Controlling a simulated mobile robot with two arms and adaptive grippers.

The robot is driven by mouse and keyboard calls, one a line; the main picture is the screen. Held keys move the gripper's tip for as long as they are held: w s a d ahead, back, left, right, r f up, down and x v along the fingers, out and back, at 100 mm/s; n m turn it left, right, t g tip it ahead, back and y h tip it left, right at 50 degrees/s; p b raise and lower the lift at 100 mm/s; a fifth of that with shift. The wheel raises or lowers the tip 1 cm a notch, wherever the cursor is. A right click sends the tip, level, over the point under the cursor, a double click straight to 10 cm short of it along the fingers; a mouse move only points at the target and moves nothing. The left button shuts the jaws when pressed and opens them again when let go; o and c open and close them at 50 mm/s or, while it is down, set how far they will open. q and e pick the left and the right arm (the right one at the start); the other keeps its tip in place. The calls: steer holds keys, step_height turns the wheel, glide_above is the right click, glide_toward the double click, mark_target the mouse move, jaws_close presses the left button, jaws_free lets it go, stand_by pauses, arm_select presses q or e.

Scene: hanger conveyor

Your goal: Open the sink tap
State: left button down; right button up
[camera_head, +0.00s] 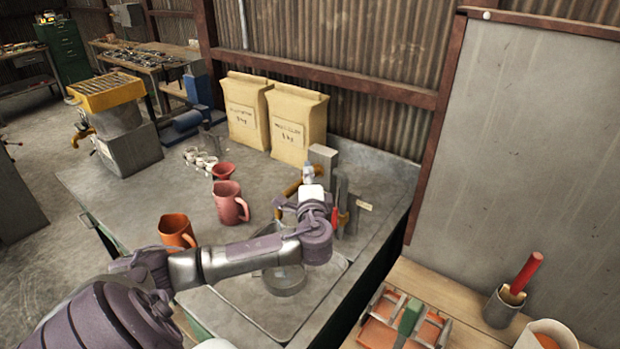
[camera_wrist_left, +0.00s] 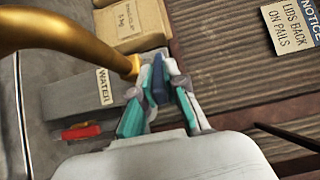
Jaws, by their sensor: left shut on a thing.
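The sink (camera_head: 240,307) is set in the grey counter on the near right, with a round metal vessel (camera_head: 285,281) in it. The brass tap spout (camera_head: 291,189) is beside my left gripper (camera_head: 309,174) at the back of the sink. In the left wrist view the spout (camera_wrist_left: 60,22) curves across the upper left, by a grey block labelled WATER (camera_wrist_left: 70,100). My left gripper (camera_wrist_left: 160,108) is shut on a small blue piece (camera_wrist_left: 158,80), apparently a tap handle; the fingers hide part of it. A red handle (camera_wrist_left: 81,131) is to the left. My right gripper is not in view.
An orange mug (camera_head: 177,231) and a pink jug (camera_head: 228,204) stand left of the sink. Two paper sacks (camera_head: 292,124) stand behind, against the corrugated wall. A wooden bench (camera_head: 470,322) with an orange tray and a metal cup (camera_head: 500,309) is at right.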

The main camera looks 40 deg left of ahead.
arm_select(q)
steer(key=shift+s+a+m+t+h, duration=0.2)
steer(key=shift+m+t+h, duration=0.3)
steer(key=shift+h, duration=0.1)
steer(key=c, duration=1.2)
jaws_free()
steer(key=shift+d, duration=0.1)
steer(key=v, duration=1.2)
steer(key=shift+w, duration=0.1)
